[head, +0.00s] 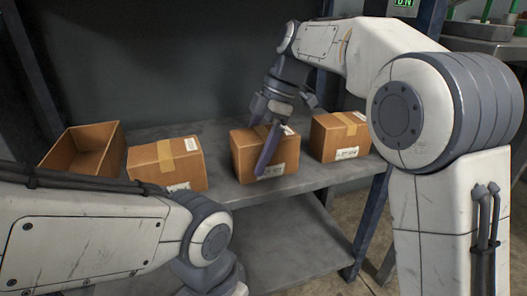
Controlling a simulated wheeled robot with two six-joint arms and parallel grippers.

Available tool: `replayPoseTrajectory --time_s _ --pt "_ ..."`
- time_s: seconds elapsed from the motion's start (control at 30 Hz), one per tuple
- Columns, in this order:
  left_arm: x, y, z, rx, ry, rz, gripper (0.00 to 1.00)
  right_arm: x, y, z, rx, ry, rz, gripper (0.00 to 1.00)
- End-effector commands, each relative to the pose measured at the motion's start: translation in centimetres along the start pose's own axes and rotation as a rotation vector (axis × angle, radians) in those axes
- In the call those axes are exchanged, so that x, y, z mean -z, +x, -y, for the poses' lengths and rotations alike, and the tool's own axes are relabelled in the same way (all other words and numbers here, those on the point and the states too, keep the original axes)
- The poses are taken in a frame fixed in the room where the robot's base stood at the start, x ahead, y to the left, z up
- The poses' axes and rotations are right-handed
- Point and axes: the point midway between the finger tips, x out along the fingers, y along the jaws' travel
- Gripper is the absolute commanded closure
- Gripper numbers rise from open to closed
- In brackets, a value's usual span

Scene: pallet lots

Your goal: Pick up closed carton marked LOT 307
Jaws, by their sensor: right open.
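Three closed brown cartons with tan tape and white labels stand in a row on a grey shelf (222,190). The label print is too small to read, so I cannot tell which is LOT 307. My right gripper (262,150) is open at the middle carton (246,160), with a finger down in front of its face; whether it touches is unclear. The left closed carton (150,171) and the right closed carton (326,138) stand apart from it. My left arm crosses the lower left, and its gripper fingers do not show.
An open, empty-looking carton (98,138) stands at the far left of the row, partly hidden by my left arm. A lower shelf (300,240) is clear. A dark post (371,215) stands at the right end of the shelf.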

Motion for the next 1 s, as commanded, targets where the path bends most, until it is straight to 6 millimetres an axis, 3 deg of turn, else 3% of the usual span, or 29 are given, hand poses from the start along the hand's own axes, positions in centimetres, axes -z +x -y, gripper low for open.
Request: replayPoseTrajectory --time_s 0.2,0.23,0.4,0.47,0.87,1.0 --pt "0.0 0.0 0.0 0.000 0.000 0.000 0.50 0.0 0.0 0.0 0.000 0.000 0.000 0.00" --pt "0.0 0.0 0.0 0.000 0.000 0.000 0.50 0.0 0.0 0.0 0.000 0.000 0.000 0.04" --pt "0.0 0.0 0.0 0.000 0.000 0.000 0.50 0.0 0.0 0.0 0.000 0.000 0.000 0.69" --pt "0.0 0.0 0.0 0.000 0.000 0.000 0.50 0.0 0.0 0.0 0.000 0.000 0.000 0.90" --pt "0.0 0.3 0.0 0.000 0.000 0.000 0.50 0.2 -0.5 0.0 -0.002 -0.001 0.000 0.90" --pt "0.1 -1.5 -0.1 0.000 0.000 0.000 0.50 0.9 -2.1 0.0 -0.001 0.000 0.000 0.90"
